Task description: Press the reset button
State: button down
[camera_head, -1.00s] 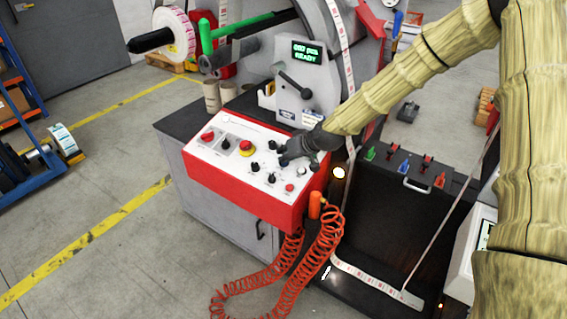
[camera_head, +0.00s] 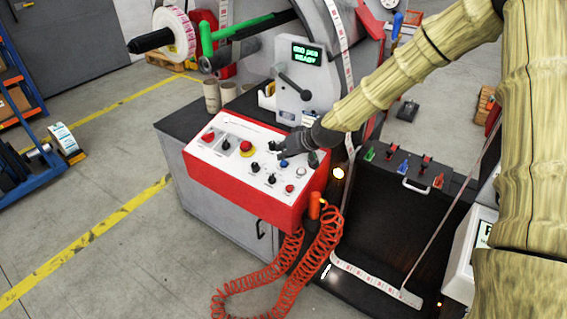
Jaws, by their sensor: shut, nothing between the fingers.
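A red control box with a white top panel (camera_head: 213,144) carries several buttons and knobs. Near its right end are a blue button (camera_head: 283,163), a pale button (camera_head: 301,171) and a small red button (camera_head: 290,188). The labels are too small to read, so I cannot tell by lettering which one is reset. My gripper (camera_head: 279,150) is shut and empty, over the panel's back right part, just behind the blue button. It appears apart from that button. The display (camera_head: 306,54) on the machine seems to read 000 pcs READY.
A coiled red hose (camera_head: 280,280) hangs in front. A black box with colored switches (camera_head: 405,170) is at the right.

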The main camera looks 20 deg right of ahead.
aim_at(280, 169)
jog(key=r, duration=0.1)
jog(key=r+p, duration=0.1)
jog(key=r, duration=0.1)
jog(key=a+r+p, duration=0.1)
jog(key=shift+s+r, duration=0.25)
jog(key=shift+s, duration=0.15)
jog(key=shift+a+f, duration=0.1)
dwell(0.5)
